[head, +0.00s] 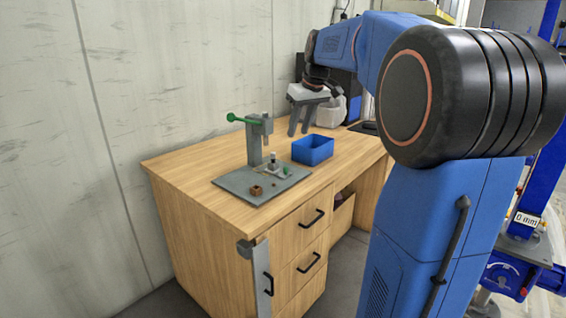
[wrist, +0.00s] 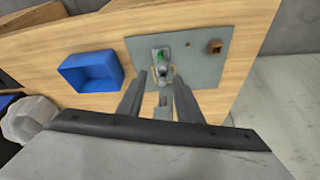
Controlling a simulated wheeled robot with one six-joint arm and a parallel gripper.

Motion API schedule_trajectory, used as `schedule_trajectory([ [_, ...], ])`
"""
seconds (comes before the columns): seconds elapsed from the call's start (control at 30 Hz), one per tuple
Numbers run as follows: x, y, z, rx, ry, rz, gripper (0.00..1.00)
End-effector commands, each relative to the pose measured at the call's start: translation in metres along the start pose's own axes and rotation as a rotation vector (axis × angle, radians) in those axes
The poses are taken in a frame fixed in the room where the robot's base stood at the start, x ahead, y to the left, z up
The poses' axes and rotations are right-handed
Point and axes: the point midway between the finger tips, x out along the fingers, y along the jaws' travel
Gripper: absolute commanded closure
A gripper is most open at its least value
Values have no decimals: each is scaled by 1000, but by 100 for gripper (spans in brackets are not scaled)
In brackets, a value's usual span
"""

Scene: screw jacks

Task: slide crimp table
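The crimp press (head: 255,142) has a grey column and a green lever (head: 240,119). It stands on a grey base plate (head: 232,186) on the wooden desk. A small light-coloured slide table (head: 277,170) with a green part sits at the column's foot; it also shows in the wrist view (wrist: 157,55). My gripper (head: 299,129) hangs in the air to the right of the press, behind the blue bin. In the wrist view my gripper (wrist: 158,82) has its fingers apart, with no object clearly held. A small grey piece shows between the fingers; I cannot tell what it is.
A blue open bin (head: 313,150) stands right of the plate. A small brown box (head: 256,190) sits on the plate's front. A pale rounded container (head: 331,112) stands at the back of the desk. The desk's left end (head: 185,165) is clear.

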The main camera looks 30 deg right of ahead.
Motion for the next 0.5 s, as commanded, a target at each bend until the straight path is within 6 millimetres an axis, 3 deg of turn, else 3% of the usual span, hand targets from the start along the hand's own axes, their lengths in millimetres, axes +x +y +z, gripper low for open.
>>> schedule_trajectory([
  [0.17, 7, 0, 2, -17, 5, -5, 68],
  [0.5, 60, -1, 2, -16, 3, -5, 68],
])
